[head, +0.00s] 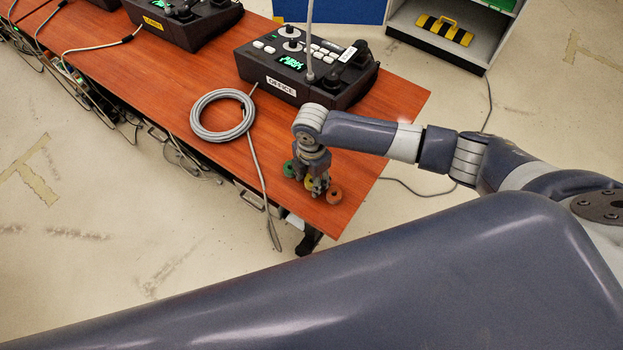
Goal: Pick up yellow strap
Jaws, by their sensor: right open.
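The yellow strap (308,183) is a small roll on the red-brown table (222,133), near its front right corner. It is partly hidden by my right gripper (316,188). My right gripper points down over the yellow strap, open, with its fingers close around or beside it; I cannot tell whether they touch it. A green roll (288,168) sits just left of the yellow one, and an orange-red roll (334,196) just right of it. My left gripper is not in view.
A paging phone labelled OFFICE (285,85) stands behind my right gripper. A coiled grey cable (197,118) lies left of it and hangs over the front edge. Further phones (185,28) stand at the far left. A shelf (477,55) stands on the floor behind.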

